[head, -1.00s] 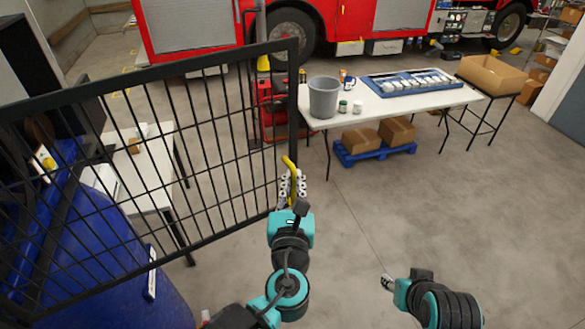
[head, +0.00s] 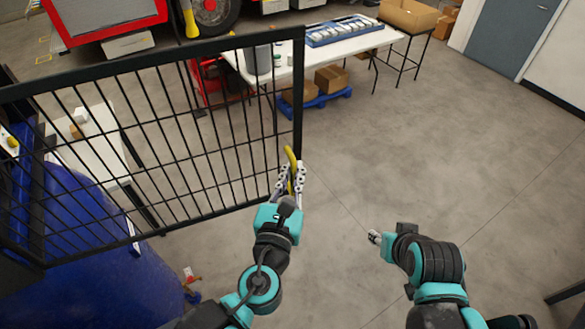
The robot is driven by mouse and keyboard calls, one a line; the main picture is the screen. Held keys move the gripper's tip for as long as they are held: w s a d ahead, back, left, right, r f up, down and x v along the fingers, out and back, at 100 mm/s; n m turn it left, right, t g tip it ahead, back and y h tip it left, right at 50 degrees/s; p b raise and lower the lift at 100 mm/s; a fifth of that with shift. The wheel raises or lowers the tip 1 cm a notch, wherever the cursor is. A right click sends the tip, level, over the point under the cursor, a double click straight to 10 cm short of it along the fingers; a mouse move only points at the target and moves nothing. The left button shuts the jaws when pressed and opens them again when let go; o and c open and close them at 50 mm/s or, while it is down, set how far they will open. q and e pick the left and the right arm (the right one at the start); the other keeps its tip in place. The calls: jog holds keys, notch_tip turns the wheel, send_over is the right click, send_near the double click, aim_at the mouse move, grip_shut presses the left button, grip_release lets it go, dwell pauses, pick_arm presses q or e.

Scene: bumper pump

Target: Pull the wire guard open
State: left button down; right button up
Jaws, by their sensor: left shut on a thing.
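The wire guard (head: 299,95) is a black-framed panel of thin bars that spans the left half of the head view. A yellow handle (head: 290,156) sits at its right edge, low on the upright post. My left gripper (head: 291,178) is shut on the yellow handle, with its fingers on either side of it. My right gripper (head: 374,237) is at the lower middle right, over bare floor and apart from the guard. Its fingers are small and seen end-on, so I cannot tell whether they are open.
Behind the guard stand a white table (head: 372,40) with a blue tray (head: 340,30), and a grey bin (head: 258,58). A blue barrel (head: 100,285) is at the lower left. Boxes on a blue pallet (head: 317,101) lie under the table.

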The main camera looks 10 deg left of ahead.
pick_arm(q)
jog(key=shift+w, duration=0.1)
jog(key=c, duration=1.9)
grip_release()
jog(key=shift+o, duration=0.2)
jog(key=shift+r, duration=0.1)
